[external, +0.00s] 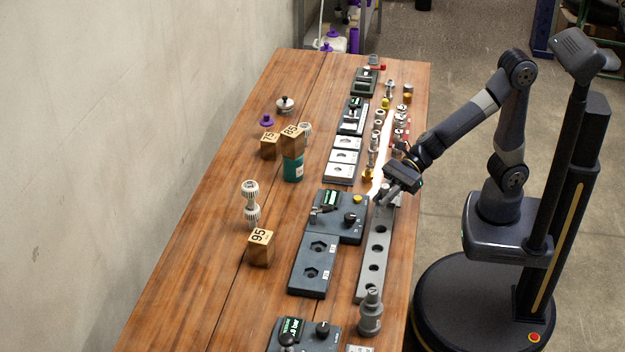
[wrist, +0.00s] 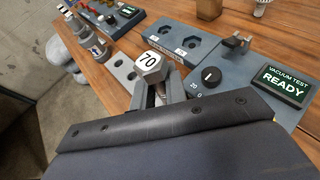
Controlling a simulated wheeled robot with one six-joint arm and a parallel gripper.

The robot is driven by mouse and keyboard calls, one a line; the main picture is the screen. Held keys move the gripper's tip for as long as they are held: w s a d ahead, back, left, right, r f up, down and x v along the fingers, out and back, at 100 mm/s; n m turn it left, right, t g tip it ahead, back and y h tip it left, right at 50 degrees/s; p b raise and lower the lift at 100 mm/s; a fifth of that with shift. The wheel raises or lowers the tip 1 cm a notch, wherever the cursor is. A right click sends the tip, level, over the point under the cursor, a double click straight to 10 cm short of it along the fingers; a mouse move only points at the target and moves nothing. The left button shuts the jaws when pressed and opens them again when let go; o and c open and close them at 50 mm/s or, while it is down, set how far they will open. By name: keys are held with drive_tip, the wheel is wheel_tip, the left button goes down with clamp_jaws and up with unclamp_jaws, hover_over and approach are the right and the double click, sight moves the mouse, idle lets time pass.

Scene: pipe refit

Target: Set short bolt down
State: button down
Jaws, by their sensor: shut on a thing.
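My gripper (external: 384,197) is over the far part of the long grey rail with round holes (external: 374,264), beside the vacuum test unit. In the wrist view my gripper (wrist: 154,96) is shut on the short bolt, whose grey hex head (wrist: 150,66) is marked 70 and faces up. The bolt looks roughly upright, with its shank below the head between the jaws. Its lower end is hidden, so I cannot tell whether it is in a hole or above the rail. The rail also shows in the wrist view (wrist: 121,71), left of the bolt.
The vacuum test unit (external: 350,228) reads READY in the wrist view (wrist: 283,83). A dark plate with hex holes (external: 312,278) lies beside the rail. A grey fitting (external: 370,316) stands at the rail's near end. Wooden blocks (external: 260,252) stand left. Several fittings (external: 373,150) line up beyond my gripper.

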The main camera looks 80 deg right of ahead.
wheel_tip(320, 180, down, 9)
drive_tip(key=b, duration=0.3)
drive_tip(key=shift+r, duration=0.1)
drive_tip(key=shift+f+b, duration=0.2)
drive_tip(key=shift+b, duration=0.15)
drive_tip(key=c, duration=1.4)
unclamp_jaws()
drive_tip(key=shift+r, duration=0.1)
drive_tip(key=shift+c, duration=0.2)
drive_tip(key=shift+r, duration=0.1)
drive_tip(key=shift+r+p, duration=0.15)
drive_tip(key=shift+p, duration=0.25)
drive_tip(key=p+v, duration=0.2)
drive_tip(key=v, duration=1)
drive_tip(key=shift+p, duration=0.35)
